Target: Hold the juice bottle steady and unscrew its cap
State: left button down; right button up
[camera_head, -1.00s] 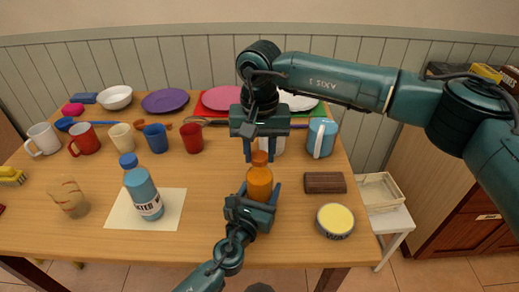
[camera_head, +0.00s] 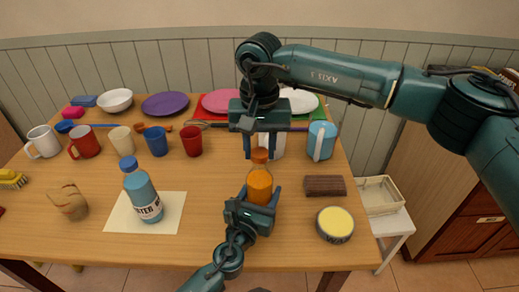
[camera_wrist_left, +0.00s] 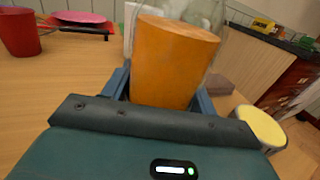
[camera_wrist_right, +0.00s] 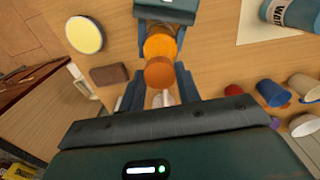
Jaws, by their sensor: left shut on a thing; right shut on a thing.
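The juice bottle (camera_head: 259,186) is clear with orange juice inside and stands upright near the table's front edge. My left gripper (camera_head: 261,203) is shut around its lower body; the left wrist view shows the juice (camera_wrist_left: 172,62) between the fingers. The orange-brown cap (camera_head: 259,155) is at the bottle's top. My right gripper (camera_head: 260,150) points down from above, shut on the cap, which also shows between its fingers in the right wrist view (camera_wrist_right: 159,73). I cannot tell whether the cap is still joined to the neck.
A blue water bottle (camera_head: 143,190) stands on a pale sheet (camera_head: 120,219) to the left. A yellow-topped tin (camera_head: 334,224) and a brown block (camera_head: 325,186) are to the right. Several cups, including a red one (camera_head: 191,141), and plates line the back.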

aim_at(259, 152)
jog(key=shift+r, duration=0.2)
jog(key=shift+r, duration=2)
pick_arm(q)
jog(key=shift+c, duration=1.9)
grip_release()
